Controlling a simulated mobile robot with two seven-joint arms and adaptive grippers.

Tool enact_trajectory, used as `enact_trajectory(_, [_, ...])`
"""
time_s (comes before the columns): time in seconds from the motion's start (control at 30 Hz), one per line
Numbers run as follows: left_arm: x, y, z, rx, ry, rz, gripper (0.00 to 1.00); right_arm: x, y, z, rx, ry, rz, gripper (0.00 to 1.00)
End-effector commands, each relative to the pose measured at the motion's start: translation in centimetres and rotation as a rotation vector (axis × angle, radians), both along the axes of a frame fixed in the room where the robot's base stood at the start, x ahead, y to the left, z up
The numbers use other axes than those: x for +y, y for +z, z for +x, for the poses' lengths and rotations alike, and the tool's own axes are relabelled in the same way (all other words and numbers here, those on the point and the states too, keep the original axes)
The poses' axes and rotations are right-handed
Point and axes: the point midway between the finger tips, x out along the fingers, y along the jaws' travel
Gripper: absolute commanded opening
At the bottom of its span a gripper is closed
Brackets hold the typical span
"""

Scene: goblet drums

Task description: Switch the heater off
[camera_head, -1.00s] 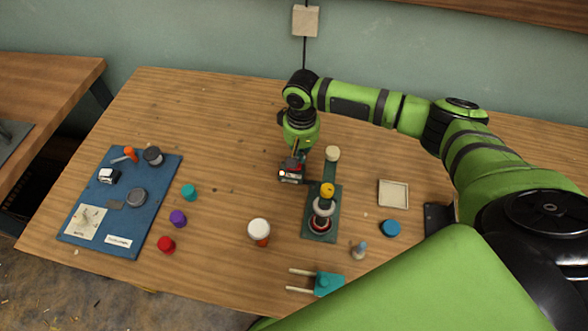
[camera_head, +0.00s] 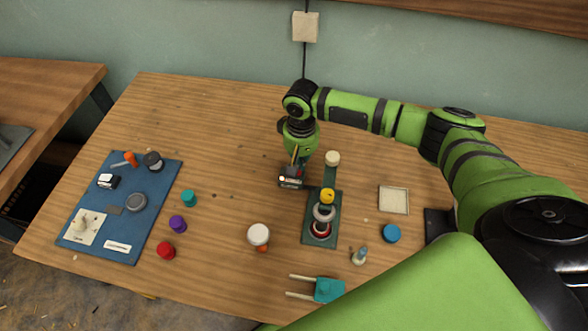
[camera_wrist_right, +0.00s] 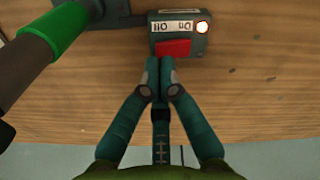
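A small dark switch box (camera_head: 290,183) stands on the table, left of a green stand. In the right wrist view the box (camera_wrist_right: 202,45) has a red rocker (camera_wrist_right: 173,48), "OFF" and "ON" labels that appear upside down, and a glowing lamp (camera_wrist_right: 202,27) beside "ON". My right gripper (camera_head: 299,168) is directly over the box's back side, pointing down. In the wrist view its fingers (camera_wrist_right: 159,72) are together and empty, with the tips close to the rocker's near edge. I cannot tell whether they touch it. My left gripper is out of view.
The green stand (camera_head: 309,232) with stacked yellow, grey and red parts is close on the right. A white-topped piece (camera_head: 258,234) is in front. A blue board (camera_head: 128,234) with parts lies at left. The table between board and box is mostly clear.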

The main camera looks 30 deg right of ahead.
Motion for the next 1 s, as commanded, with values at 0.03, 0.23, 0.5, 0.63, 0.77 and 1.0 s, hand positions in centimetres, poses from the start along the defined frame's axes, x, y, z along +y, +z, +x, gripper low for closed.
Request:
enact_trajectory(0.03, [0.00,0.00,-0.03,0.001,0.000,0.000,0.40,-0.01,0.01,0.01,0.000,0.000,0.000,0.00])
enact_trajectory(0.23, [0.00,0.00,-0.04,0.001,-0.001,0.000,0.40,-0.01,0.01,0.01,0.000,0.000,0.000,0.00])
enact_trajectory(0.5, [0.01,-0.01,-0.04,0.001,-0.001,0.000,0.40,-0.01,-0.01,0.00,0.000,0.000,0.000,0.00])
enact_trajectory(0.63, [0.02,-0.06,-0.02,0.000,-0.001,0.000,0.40,-0.01,-0.13,0.00,0.000,0.000,0.000,0.00])
enact_trajectory(0.77, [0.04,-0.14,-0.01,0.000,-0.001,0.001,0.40,0.01,-0.32,0.00,0.000,0.000,0.000,0.00])
enact_trajectory(1.0, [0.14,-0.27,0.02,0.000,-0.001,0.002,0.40,0.02,-0.68,0.01,0.000,0.000,0.001,0.00])
